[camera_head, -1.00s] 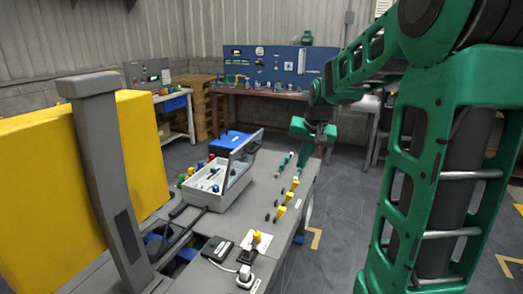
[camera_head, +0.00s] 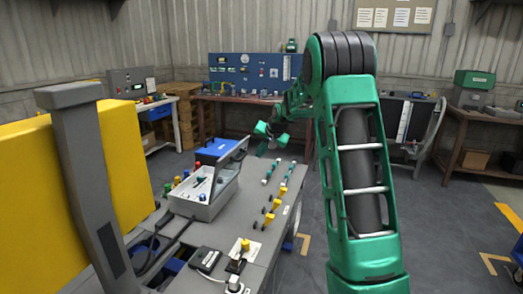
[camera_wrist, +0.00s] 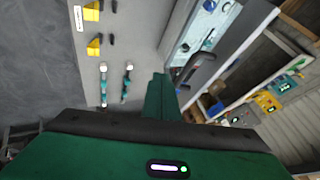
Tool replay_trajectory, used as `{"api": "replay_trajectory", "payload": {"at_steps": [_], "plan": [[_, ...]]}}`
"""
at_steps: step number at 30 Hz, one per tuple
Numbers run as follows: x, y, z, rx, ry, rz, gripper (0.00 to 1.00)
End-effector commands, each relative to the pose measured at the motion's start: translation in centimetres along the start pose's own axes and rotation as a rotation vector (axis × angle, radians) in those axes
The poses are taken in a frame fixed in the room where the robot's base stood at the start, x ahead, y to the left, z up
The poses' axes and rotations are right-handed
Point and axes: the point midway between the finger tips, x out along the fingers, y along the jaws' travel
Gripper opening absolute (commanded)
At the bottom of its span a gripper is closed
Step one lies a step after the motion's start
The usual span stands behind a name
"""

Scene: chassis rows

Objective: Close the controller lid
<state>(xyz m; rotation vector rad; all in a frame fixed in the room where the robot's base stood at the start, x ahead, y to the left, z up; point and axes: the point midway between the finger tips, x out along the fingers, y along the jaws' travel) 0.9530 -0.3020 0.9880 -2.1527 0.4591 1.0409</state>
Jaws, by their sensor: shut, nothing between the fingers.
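The controller is a light grey box (camera_head: 190,205) with small switches inside, on the grey chassis top. Its lid (camera_head: 231,163) is a grey frame with a clear pane, standing open and steeply raised on the box's right side. In the wrist view the lid (camera_wrist: 232,55) shows at upper right, with a dark handle (camera_wrist: 190,68) on it. My gripper (camera_head: 270,141) is shut and empty, above the chassis and to the right of the lid. The wrist view shows the closed fingers (camera_wrist: 161,84) close to the handle in the picture; I cannot tell whether they touch.
Yellow clips (camera_head: 268,219) and teal-and-white connectors (camera_head: 285,181) line the chassis to the right of the controller. A blue box (camera_head: 214,150) stands behind it. A yellow panel (camera_head: 125,165) and grey post (camera_head: 88,190) stand at left. The floor at right is open.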

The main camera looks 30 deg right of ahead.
Motion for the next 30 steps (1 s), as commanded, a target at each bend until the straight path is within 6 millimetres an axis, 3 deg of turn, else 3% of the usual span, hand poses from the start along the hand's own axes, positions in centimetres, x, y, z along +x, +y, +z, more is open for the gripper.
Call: {"api": "replay_trajectory", "payload": {"at_steps": [6, 15, 30], "plan": [[4.2, 0.0, 0.1, -0.001, -0.002, 0.001, 0.0], [5.4, -3.3, 0.0, -0.003, -0.001, 0.0, 0.0], [5.5, -3.5, -0.3, -0.001, 0.0, 0.003, 0.0]]}}
